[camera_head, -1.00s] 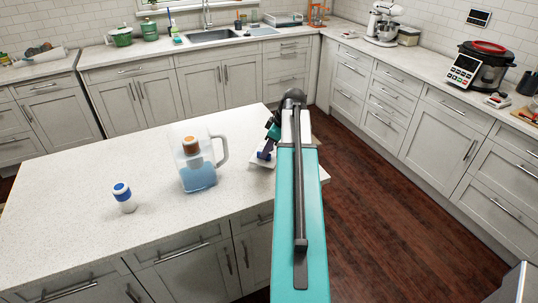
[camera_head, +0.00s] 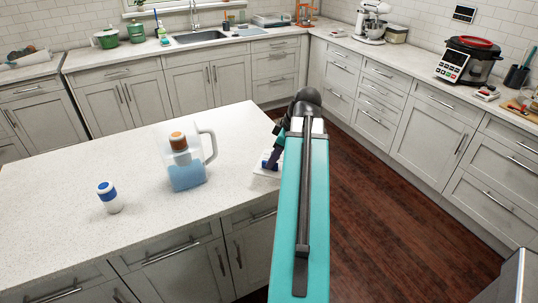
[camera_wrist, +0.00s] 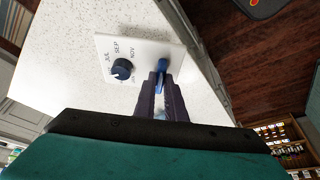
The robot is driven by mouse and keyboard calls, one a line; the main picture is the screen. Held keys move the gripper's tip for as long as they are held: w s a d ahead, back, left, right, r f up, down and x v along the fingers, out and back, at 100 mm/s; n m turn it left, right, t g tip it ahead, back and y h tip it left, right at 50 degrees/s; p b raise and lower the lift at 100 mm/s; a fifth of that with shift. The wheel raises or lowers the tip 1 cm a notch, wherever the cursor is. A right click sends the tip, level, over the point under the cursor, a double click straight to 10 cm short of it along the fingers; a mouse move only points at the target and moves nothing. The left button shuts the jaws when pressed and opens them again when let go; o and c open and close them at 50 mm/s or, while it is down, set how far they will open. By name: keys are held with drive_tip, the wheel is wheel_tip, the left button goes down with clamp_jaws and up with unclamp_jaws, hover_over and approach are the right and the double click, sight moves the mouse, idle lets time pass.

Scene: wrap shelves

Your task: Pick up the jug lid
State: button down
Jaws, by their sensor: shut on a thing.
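The jug (camera_head: 188,178) stands upright on the white island counter in the head view, clear-walled with blue liquid and a handle on its right. Its orange-brown lid (camera_head: 178,142) is seated on it. My gripper (camera_head: 270,163) is to the right of the jug, apart from it and low by the counter's right edge. In the wrist view my gripper (camera_wrist: 161,76) is shut on a small blue knob (camera_wrist: 162,66) on a white month-dial board (camera_wrist: 112,46). The jug and lid are outside the wrist view.
A white and blue bottle (camera_head: 109,197) stands left of the jug. The counter (camera_head: 70,180) is clear around both. Dark wooden floor (camera_head: 370,220) lies beyond its right edge. A sink and appliances line the far counters.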

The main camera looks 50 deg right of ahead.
sight(273, 175)
drive_tip(key=shift+s+a+r+b, duration=0.1)
drive_tip(key=shift+s+a, duration=0.15)
drive_tip(key=shift+s, duration=0.4)
drive_tip(key=shift+s+a+r+b, duration=0.1)
drive_tip(key=shift+s+a+b, duration=0.1)
drive_tip(key=shift+s, duration=0.4)
drive_tip(key=shift+s+a+b, duration=0.1)
drive_tip(key=shift+s+a, duration=0.15)
drive_tip(key=shift+s, duration=0.4)
